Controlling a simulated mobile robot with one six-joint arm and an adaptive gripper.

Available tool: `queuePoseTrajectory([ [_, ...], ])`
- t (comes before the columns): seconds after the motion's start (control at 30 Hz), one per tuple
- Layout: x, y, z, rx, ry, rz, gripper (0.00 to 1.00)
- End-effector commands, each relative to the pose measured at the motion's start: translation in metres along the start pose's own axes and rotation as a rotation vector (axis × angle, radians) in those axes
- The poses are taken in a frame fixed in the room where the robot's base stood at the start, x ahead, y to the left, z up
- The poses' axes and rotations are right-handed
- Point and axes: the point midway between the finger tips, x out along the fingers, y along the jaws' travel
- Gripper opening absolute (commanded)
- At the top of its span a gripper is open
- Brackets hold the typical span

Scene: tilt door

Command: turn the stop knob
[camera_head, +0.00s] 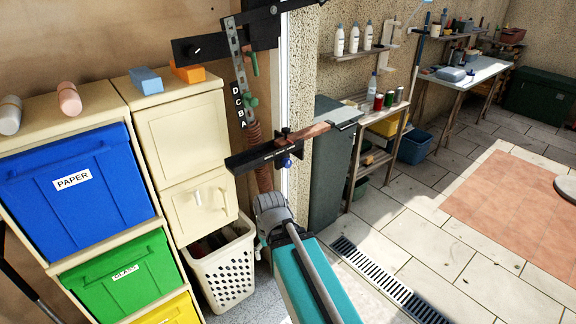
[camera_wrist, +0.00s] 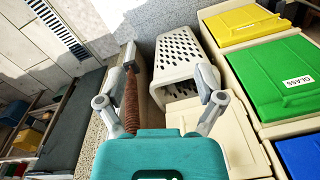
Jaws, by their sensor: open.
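My gripper (camera_head: 271,213) is grey, at the end of my teal arm, below the black bracket (camera_head: 265,155) by the doorway. In the wrist view my gripper (camera_wrist: 168,78) has its fingers spread and holds nothing. The bracket carries a small blue knob (camera_head: 289,162) at its lower edge and a dark knob (camera_head: 285,132) on top. Which knob is the stop knob I cannot tell. A perforated metal strip (camera_head: 236,50) with a green grip hangs above, beside the letters D, C, B, A. A reddish-brown ribbed column (camera_head: 255,140) runs down behind the bracket and shows near the left finger (camera_wrist: 131,105).
A white laundry basket (camera_head: 222,265) stands left of my gripper, under a cream cabinet (camera_head: 182,140). Blue (camera_head: 80,185) and green (camera_head: 120,280) bins are further left. A dark grey cabinet (camera_head: 331,160) and a shelf stand to the right. Tiled floor with a drain grate (camera_head: 385,280) lies open at right.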

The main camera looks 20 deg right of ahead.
Motion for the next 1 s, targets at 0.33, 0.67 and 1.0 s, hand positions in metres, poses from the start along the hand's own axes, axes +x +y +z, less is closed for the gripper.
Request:
queuePoseTrajectory([
  [0.33, 0.012, 0.002, -0.038, -0.118, 0.201, -0.262, 0.87],
  [0.67, -0.007, 0.029, -0.092, -0.207, 0.599, -0.492, 0.87],
  [1.0, -0.049, 0.102, -0.134, -0.181, 1.076, -0.537, 0.87],
])
